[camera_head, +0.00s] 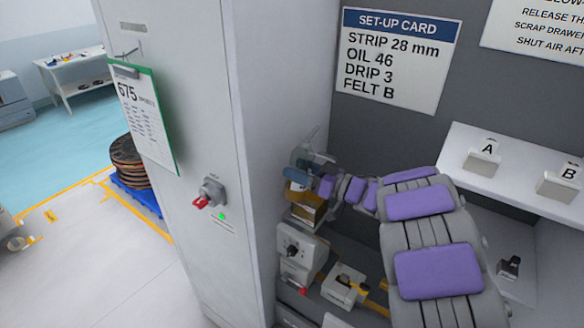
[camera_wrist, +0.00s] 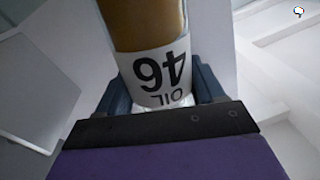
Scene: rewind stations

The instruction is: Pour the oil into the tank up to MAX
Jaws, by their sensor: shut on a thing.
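My gripper (camera_wrist: 168,95) is shut on a bottle (camera_wrist: 150,25). The bottle has amber contents and a white label reading OIL 46, upside down in the wrist view. The blue fingers sit on both sides of the label. In the head view my gripper (camera_head: 297,177) is small, at the far end of my purple and grey arm, beside the white cabinet's edge. An amber-brown box-like part (camera_head: 307,208), possibly the tank, is just below it. I cannot make out a MAX mark, the oil level or whether oil is flowing.
The set-up card (camera_head: 398,60) on the back wall reads OIL 46. A white cabinet (camera_head: 180,120) with a red-handled switch (camera_head: 208,196) stands close to the left. Machine units (camera_head: 300,255) sit below. A shelf (camera_head: 515,170) with holders A and B is at right.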

